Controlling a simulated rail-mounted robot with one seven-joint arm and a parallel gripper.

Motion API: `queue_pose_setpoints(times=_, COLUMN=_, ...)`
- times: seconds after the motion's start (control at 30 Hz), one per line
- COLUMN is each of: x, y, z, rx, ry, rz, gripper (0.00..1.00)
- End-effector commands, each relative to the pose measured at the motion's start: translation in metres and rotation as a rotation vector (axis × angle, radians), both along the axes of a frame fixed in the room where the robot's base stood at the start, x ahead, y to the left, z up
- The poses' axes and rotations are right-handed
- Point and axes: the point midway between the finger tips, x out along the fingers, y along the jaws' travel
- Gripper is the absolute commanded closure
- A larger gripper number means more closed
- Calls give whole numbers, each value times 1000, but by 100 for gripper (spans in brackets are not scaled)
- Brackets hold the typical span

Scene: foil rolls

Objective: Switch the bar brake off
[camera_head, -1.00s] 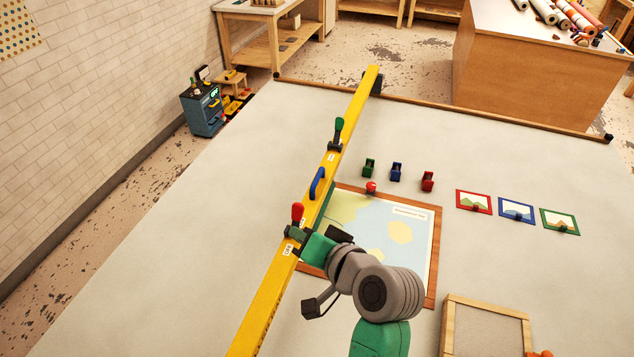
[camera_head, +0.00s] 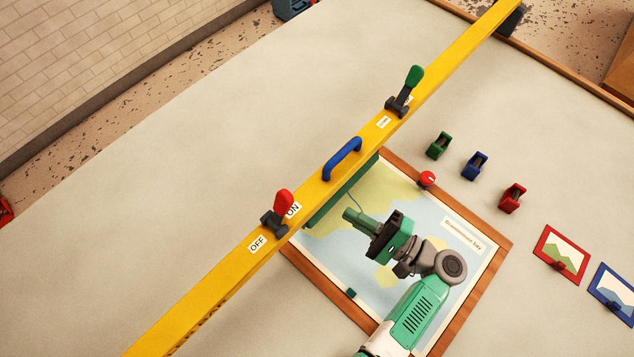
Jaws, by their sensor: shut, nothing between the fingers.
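A long yellow bar (camera_head: 220,280) crosses the table diagonally. A red-knobbed lever (camera_head: 284,203) stands on it, between an OFF label (camera_head: 257,243) and an ON label (camera_head: 293,210). Its knob appears on the ON side in this view. A green-knobbed lever (camera_head: 414,77) stands farther up the bar, with a small label (camera_head: 384,122) too small to read. A blue handle (camera_head: 342,160) lies between the levers. My gripper (camera_head: 350,214) is shut and empty, over the map to the right of the bar, apart from both levers.
A wood-framed map (camera_head: 465,240) lies under my arm, with a red knob (camera_head: 427,179) at its top edge. Green (camera_head: 438,145), blue (camera_head: 475,165) and red (camera_head: 512,198) small holders stand to the right. The table left of the bar is clear.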

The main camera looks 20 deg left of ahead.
Motion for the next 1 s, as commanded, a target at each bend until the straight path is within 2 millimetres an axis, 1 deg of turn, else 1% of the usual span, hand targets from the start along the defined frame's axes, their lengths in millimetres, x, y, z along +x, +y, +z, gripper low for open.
queue_pose_setpoints(times=0.2, x=0, y=0, z=1, rx=-2, ry=-1, rz=0, gripper=100)
queue_pose_setpoints(times=0.3, x=1, y=6, z=2, rx=-3, ry=-2, rz=3, gripper=100)
queue_pose_setpoints(times=0.37, x=2, y=14, z=3, rx=-4, ry=-1, rz=3, gripper=100)
queue_pose_setpoints(times=0.77, x=15, y=98, z=14, rx=-4, ry=-2, rz=4, gripper=100)
queue_pose_setpoints(times=0.8, x=12, y=102, z=18, rx=-4, ry=-1, rz=1, gripper=100)
queue_pose_setpoints(times=0.87, x=3, y=104, z=24, rx=-4, ry=-1, rz=-1, gripper=100)
queue_pose_setpoints(times=1.0, x=-11, y=109, z=31, rx=-5, ry=-1, rz=0, gripper=100)
